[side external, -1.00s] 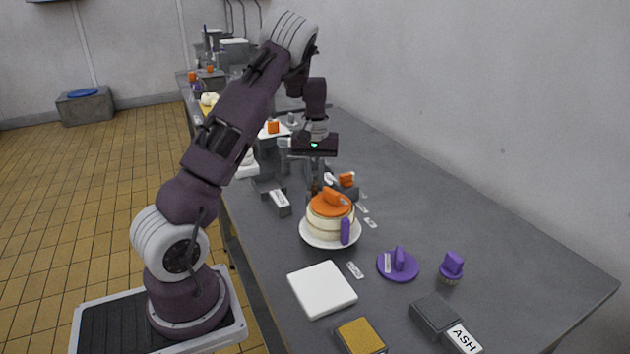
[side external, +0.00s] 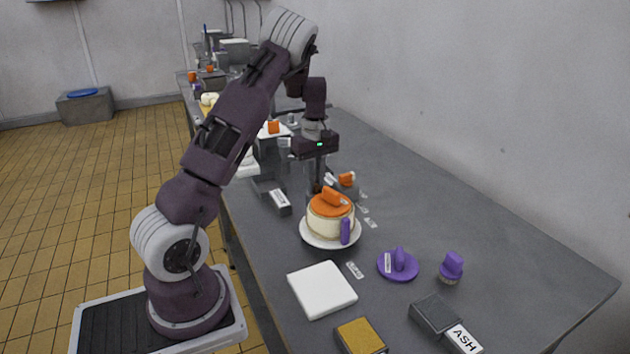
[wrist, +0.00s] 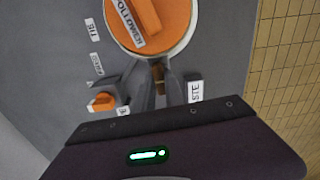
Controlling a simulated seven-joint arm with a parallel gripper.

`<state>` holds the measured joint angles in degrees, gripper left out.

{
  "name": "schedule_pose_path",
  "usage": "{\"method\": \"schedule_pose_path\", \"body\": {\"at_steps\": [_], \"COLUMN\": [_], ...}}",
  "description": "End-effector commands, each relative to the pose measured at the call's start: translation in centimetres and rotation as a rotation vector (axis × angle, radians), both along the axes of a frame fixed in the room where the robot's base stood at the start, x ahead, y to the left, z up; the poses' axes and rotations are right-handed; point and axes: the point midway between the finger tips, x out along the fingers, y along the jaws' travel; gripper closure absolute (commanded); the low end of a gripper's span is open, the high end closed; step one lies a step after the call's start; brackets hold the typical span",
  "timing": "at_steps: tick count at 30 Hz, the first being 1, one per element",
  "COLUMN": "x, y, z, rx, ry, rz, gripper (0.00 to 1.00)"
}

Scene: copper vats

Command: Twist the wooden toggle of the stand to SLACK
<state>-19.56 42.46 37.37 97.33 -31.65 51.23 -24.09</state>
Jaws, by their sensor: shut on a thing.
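The wooden toggle (wrist: 158,74) shows as a small brown piece between my fingertips in the wrist view. It also shows as a brown spot behind the orange-topped round in the side view (side external: 317,187). My gripper (wrist: 159,88) is shut on it, pointing down. The fingers hide most of the toggle and of the stand below, so I cannot read which way the toggle points. No SLACK mark is legible.
An orange-lidded pale round (side external: 330,220) on a white plate stands close in front of the gripper. A small orange-topped item (wrist: 102,102) and white labels (wrist: 96,66) lie beside it. Purple pieces (side external: 398,264) and a white slab (side external: 322,289) are nearer.

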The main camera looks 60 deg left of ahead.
Motion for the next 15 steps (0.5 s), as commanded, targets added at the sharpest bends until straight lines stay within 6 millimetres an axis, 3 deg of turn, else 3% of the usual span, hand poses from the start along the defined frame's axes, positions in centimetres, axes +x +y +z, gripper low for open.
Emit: {"method": "schedule_pose_path", "body": {"at_steps": [15], "x": [0.1], "y": [-0.04], "z": [0.06], "rx": [0.001], "ry": [-0.002], "rz": [0.488], "gripper": [1.0]}}
